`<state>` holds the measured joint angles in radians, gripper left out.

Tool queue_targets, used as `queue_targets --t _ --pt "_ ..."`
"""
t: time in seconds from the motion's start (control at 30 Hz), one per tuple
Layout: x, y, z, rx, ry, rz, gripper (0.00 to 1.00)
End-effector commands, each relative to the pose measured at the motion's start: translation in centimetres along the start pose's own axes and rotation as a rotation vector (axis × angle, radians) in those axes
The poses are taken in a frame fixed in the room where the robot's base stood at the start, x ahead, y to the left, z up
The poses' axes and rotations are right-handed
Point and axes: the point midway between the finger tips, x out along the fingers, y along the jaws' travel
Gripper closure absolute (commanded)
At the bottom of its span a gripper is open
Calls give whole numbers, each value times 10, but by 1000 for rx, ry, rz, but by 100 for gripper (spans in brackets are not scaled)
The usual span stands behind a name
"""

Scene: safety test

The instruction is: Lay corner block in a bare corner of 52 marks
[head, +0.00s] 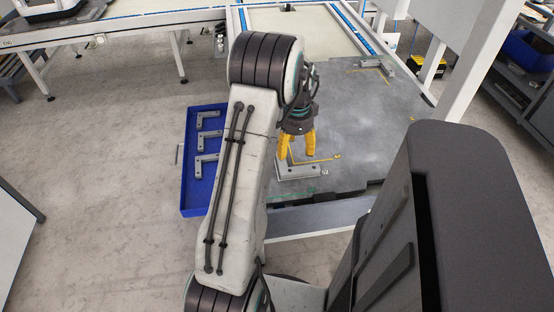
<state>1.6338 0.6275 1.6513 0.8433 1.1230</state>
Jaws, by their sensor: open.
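My gripper (297,163) has yellow fingers, spread open, low over the near left part of the grey table (350,120). A grey L-shaped corner block (299,172) lies on the table at the fingertips; the fingers hide part of it, and I cannot tell whether they touch it. Another grey corner block (383,64) sits at the table's far right, beside a yellow line. Three more corner blocks (209,139) lie in a row in the blue tray (187,190).
The blue tray stands against the left side of the table. Green marks show near the table's front edge. The middle of the table is clear. A conveyor frame (290,22) runs behind, and a white post (470,75) rises at the right.

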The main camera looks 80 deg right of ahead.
Motion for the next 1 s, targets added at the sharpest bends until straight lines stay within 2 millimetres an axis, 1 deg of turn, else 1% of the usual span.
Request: queue_targets --t 0.1,0.33,0.4,0.47,0.57,0.67,0.7,0.73,0.77,0.8,0.87,0.9,0.97,1.0 --pt "-4 0 0 0 0 0 37" --pt "-5 0 0 -2 0 0 37" --pt "-7 -1 5 -18 1 -2 37" --pt "-11 -3 15 -53 2 -5 37" --pt "-25 -7 49 -172 5 -16 37" --pt "-46 -7 101 -366 9 -33 37" --pt "-55 -4 126 -460 11 -41 37" --pt "-62 0 145 -534 13 -48 37" --pt "-69 5 164 -611 14 -54 37" --pt "-78 14 189 -713 16 -63 37" --pt "-91 29 223 -867 19 -78 37" --pt "-98 41 245 -970 20 -87 37" --pt "-109 62 274 -1123 22 -101 37" --pt "-115 78 292 -1225 24 -112 37"
